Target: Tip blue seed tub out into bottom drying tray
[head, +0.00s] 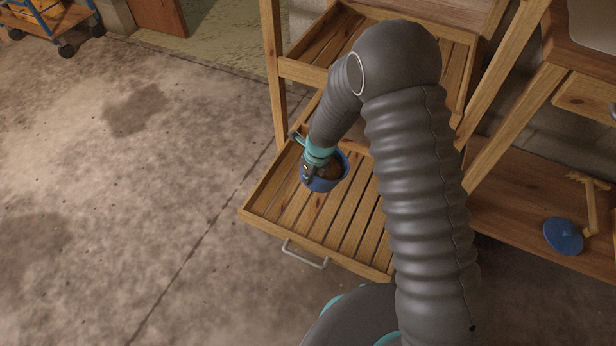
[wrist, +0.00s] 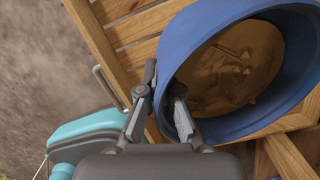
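The blue seed tub (head: 322,185) is over the slatted bottom drying tray (head: 262,206) in the head view. Its open mouth shows brown contents inside, and it looks roughly upright in the head view. In the wrist view the tub (wrist: 205,22) fills the upper right, with a brown mass of seeds (wrist: 235,65) at its bottom. My gripper (wrist: 164,85) is shut on the tub's rim, one finger outside the wall and one inside. In the head view my gripper (head: 311,170) is partly hidden by my wrist. The visible tray slats look bare.
The bottom tray is pulled out of a wooden rack (head: 277,90), with a metal handle (head: 305,253) at its front. Another slatted tray (head: 318,50) is above. A wooden bench with a low shelf (head: 510,215) stands right, holding a blue disc (head: 563,236). The floor at left is clear.

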